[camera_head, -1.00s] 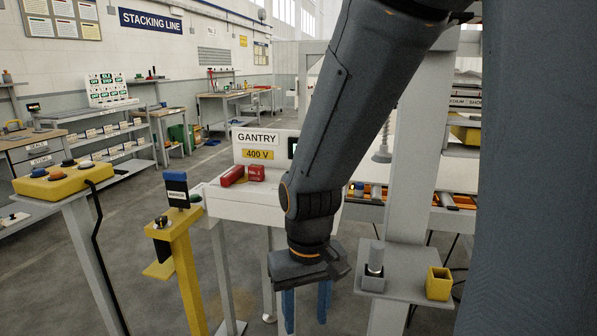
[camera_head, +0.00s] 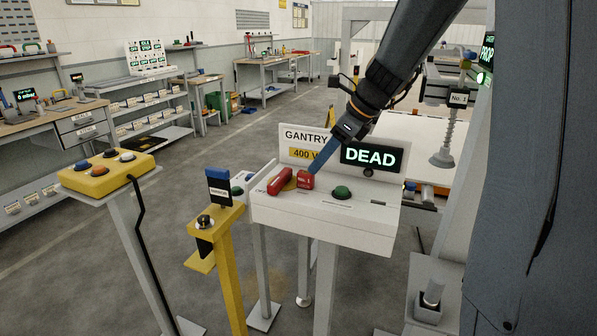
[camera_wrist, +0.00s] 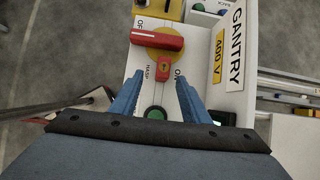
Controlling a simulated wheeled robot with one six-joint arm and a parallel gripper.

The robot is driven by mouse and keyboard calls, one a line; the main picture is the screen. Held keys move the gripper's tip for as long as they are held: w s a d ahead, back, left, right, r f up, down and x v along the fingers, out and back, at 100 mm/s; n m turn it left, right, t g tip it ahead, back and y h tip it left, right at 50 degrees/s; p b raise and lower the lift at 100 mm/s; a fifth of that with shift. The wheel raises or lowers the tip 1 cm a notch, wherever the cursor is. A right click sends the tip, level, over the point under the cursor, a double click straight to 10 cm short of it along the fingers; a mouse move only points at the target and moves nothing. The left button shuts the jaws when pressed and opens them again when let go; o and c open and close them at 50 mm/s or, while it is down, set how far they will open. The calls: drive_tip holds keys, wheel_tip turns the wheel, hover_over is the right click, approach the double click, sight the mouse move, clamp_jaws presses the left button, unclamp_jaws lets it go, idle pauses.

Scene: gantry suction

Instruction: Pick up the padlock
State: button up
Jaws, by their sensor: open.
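The white panel (camera_head: 330,222) carries a green button (camera_head: 342,193) and a display (camera_head: 370,157) reading DEAD behind. A yellow post (camera_head: 217,222) with a tag stands left, and a yellow button box (camera_head: 106,172) farther left. A suction cup (camera_head: 443,150) hangs at right.

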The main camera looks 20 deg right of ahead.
sight(306, 172)
drive_tip(key=shift+w, duration=0.35)
drive_tip(key=p+x, duration=0.1)
drive_tip(key=x, duration=0.6)
drive_tip(key=shift+w+a+f+p, duration=0.1)
drive_tip(key=shift+a+f+p, duration=0.1)
drive_tip(key=shift+p, duration=0.2)
drive_tip(key=shift+c, duration=0.2)
clamp_jaws()
